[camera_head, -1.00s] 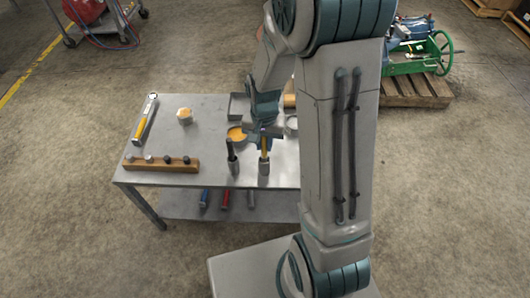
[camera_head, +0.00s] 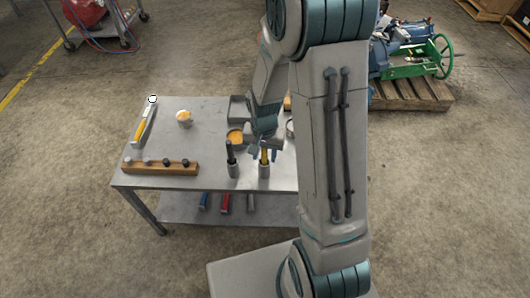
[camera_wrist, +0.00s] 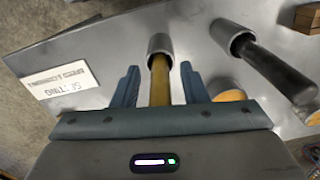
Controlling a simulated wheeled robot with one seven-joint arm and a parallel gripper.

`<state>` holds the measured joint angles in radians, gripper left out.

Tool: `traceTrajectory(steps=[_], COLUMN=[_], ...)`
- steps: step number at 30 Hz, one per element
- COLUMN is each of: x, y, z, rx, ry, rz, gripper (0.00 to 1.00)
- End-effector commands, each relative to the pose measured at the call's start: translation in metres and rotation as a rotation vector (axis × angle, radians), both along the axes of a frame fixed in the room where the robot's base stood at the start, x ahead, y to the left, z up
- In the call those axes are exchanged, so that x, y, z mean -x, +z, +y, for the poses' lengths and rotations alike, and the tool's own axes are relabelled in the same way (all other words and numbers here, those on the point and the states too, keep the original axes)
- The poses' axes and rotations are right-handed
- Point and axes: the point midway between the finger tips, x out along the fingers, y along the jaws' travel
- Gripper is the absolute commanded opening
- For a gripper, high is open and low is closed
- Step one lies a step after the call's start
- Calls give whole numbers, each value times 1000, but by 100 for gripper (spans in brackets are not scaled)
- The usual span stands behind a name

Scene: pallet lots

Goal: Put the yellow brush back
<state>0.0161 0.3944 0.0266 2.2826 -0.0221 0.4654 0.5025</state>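The yellow brush (camera_head: 264,155) has its yellow handle pointing up out of a grey metal cup (camera_head: 264,171) near the front of the metal table. In the wrist view the yellow handle (camera_wrist: 160,85) runs from the mouth of the cup (camera_wrist: 160,44) back between my fingers. My gripper (camera_wrist: 159,72) is open, with a gap on each side of the handle. In the head view my gripper (camera_head: 263,147) is at the top of the brush. The brush's lower end is hidden in the cup.
A black-handled brush (camera_head: 230,153) stands in another cup close by on the left. Behind are an orange-filled tin (camera_head: 235,135) and a grey tray (camera_head: 238,108). A wooden block with dark knobs (camera_head: 160,167) lies left, with a yellow-handled tool (camera_head: 141,128) behind.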

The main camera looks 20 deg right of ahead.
Motion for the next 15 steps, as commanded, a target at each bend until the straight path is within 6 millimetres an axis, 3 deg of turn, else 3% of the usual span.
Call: traceTrajectory(steps=[5,15], x=[-1,-1], y=[13,86], z=[0,0], rx=[0,1], ry=[0,1], rz=[-2,-5], gripper=[40,40])
